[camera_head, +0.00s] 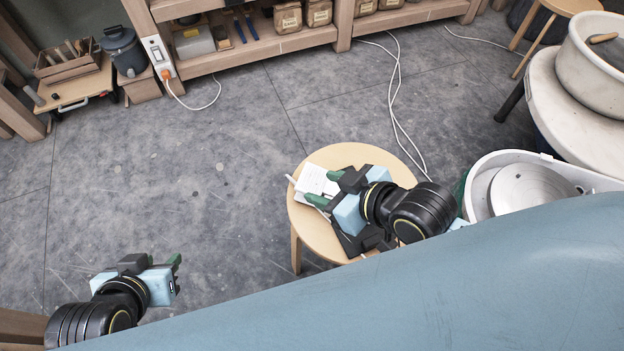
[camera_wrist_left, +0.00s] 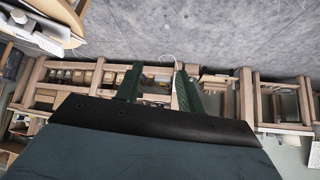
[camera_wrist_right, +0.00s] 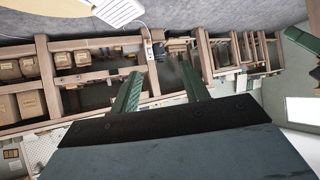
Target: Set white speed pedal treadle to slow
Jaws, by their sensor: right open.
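A white ribbed plate (camera_head: 314,181), which looks like the speed pedal treadle, lies on the round wooden stool (camera_head: 345,158). It also shows at the top of the right wrist view (camera_wrist_right: 118,9). Its slow or fast position cannot be read. My right gripper (camera_head: 325,189) is over the stool, its green fingers apart and empty, close to the white plate and partly hiding it. Whether a finger touches it cannot be told. My left gripper (camera_head: 176,268) is at the lower left above the floor, away from the stool. Its fingers stand apart and empty in the left wrist view (camera_wrist_left: 158,78).
A white basin with a round wheel head (camera_head: 527,188) stands right of the stool. A white table with a large bowl (camera_head: 590,60) is at the upper right. A white cable (camera_head: 396,95) runs across the floor to the stool.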

